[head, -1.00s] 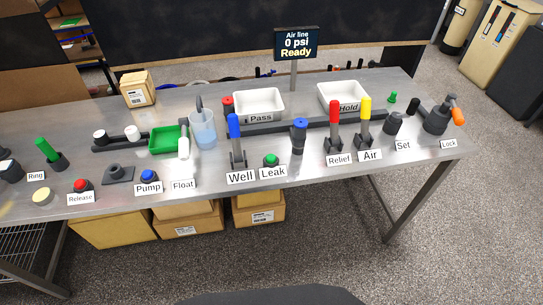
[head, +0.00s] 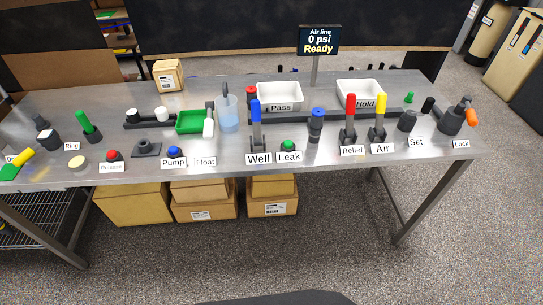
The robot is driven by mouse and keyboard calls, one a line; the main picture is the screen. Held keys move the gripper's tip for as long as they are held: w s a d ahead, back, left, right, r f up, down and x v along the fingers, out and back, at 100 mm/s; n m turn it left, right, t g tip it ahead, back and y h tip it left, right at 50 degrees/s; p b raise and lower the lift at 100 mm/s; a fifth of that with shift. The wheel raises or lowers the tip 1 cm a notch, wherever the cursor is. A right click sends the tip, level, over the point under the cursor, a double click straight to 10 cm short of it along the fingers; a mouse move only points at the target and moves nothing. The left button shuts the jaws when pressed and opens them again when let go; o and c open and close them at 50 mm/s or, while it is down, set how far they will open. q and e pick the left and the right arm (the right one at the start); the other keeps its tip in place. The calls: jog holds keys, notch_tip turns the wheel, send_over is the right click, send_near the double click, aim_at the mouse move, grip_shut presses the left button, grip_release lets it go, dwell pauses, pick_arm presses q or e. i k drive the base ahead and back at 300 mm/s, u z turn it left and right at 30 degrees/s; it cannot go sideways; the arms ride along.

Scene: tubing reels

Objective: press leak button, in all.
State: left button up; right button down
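The leak button is a green dome (head: 288,145) on a dark round base near the front edge of the metal table, with a white "Leak" label (head: 289,157) in front of it. The blue-handled Well lever (head: 256,125) stands upright just left of it. A blue-topped dark post (head: 317,124) stands to its right. The display (head: 319,41) behind reads "Air line 0 psi Ready". Neither of my grippers is in view.
The red Release button (head: 113,156) and blue Pump button (head: 174,152) are along the front edge to the left. The red Relief lever (head: 350,118) and yellow Air lever (head: 380,117) stand to the right. White trays Pass (head: 279,91) and Hold (head: 360,88) sit behind.

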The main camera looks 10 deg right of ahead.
aim_at(287, 144)
jog(key=u, duration=0.45)
jog(key=k, duration=1.05)
jog(key=u, duration=1.05)
jog(key=i, duration=1.45)
jog(key=z, duration=0.85)
jog(key=i, duration=0.55)
jog(key=z, duration=0.7)
